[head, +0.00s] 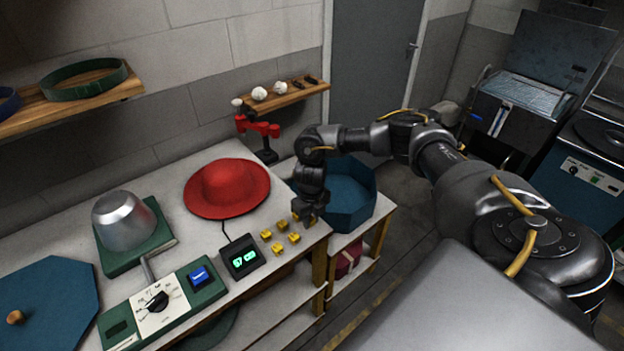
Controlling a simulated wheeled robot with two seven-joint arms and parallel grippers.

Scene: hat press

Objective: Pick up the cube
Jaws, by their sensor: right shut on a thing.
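Several small yellow cubes lie on the light tabletop near its right corner, among them a front cube (278,248), a left cube (266,234) and a right cube (294,238). My right gripper (306,218) points down at the table's right edge, just behind these cubes. It is shut on a yellow cube (296,217), of which only a small part shows beside the dark fingers. I cannot tell whether that cube touches the table. My left gripper is not in view.
A red hat (227,187) lies behind the cubes, and a display with green digits (242,257) stands left of them. A blue octagonal tub (345,205) is close right of my gripper. A metal hat form (124,219) and control panel (165,302) stand further left.

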